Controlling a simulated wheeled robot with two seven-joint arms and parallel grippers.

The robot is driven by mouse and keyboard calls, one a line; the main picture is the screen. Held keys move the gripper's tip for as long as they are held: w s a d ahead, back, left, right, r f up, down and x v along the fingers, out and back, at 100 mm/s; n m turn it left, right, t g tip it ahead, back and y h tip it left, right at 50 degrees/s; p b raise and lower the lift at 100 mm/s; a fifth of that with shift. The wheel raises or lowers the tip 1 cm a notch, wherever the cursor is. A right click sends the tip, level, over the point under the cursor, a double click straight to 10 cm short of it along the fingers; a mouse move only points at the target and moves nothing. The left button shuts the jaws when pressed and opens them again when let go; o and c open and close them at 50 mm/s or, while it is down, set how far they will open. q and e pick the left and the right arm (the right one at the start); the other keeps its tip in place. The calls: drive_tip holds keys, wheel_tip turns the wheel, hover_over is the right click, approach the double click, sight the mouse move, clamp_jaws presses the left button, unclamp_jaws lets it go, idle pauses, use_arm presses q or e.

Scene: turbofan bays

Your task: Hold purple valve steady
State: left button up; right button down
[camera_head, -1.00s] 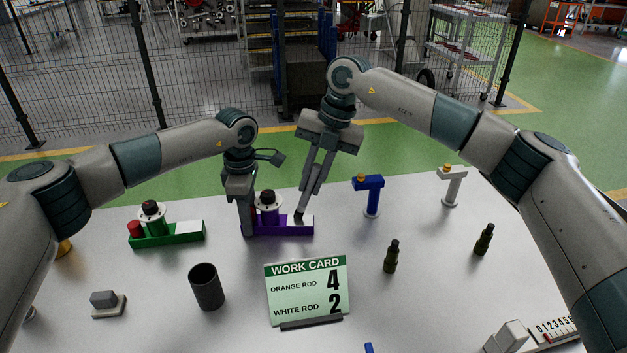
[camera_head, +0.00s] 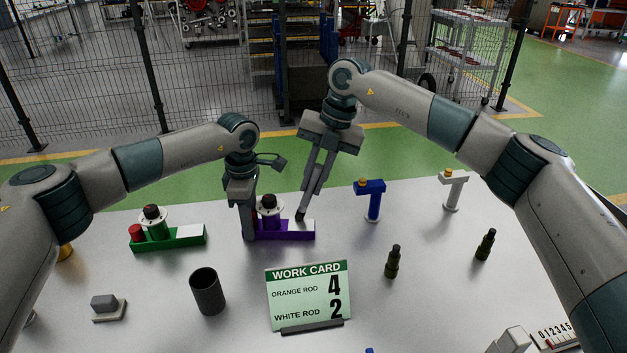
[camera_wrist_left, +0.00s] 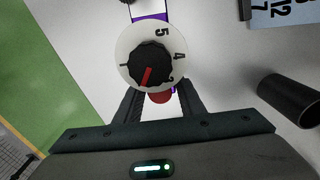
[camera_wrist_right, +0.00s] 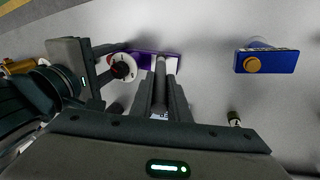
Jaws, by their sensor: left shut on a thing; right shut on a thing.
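The purple valve (camera_head: 296,232) stands on the white table. It has a purple base, a white numbered dial (camera_wrist_left: 128,50), a black knob (camera_wrist_left: 152,66) with a red pointer, and a white block at its right end (camera_wrist_right: 171,66). My left gripper (camera_head: 248,234) is shut at the valve's left end, around the red part (camera_wrist_left: 160,97) beside the dial. The fingers hide most of that part. My right gripper (camera_wrist_right: 162,88) is shut on a slim dark rod (camera_wrist_right: 160,84). The rod's tip is at the white block; whether it touches is unclear.
A green valve (camera_head: 170,242) stands to the left. A dark cup (camera_head: 207,292) and the work card (camera_head: 308,294) are in front. A blue stand (camera_head: 374,203), a white stand (camera_head: 453,190) and two dark bottles (camera_head: 392,262) (camera_head: 485,245) are to the right. A wire fence is behind.

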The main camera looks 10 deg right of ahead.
drive_tip(key=shift+s+a+f, duration=0.1)
drive_tip(key=shift+s+a, duration=0.25)
drive_tip(key=shift+a, duration=0.1)
drive_tip(key=shift+d, duration=0.1)
drive_tip(key=shift+s+d, duration=0.1)
drive_tip(key=shift+d, duration=0.65)
idle(0.4)
drive_tip(key=shift+s+d, duration=0.25)
drive_tip(key=shift+s, duration=0.4)
drive_tip(key=shift+s+d, duration=0.2)
drive_tip(key=shift+s, duration=0.4)
drive_tip(key=shift+w, duration=0.2)
drive_tip(key=shift+w+d, duration=0.1)
drive_tip(key=shift+w, duration=0.5)
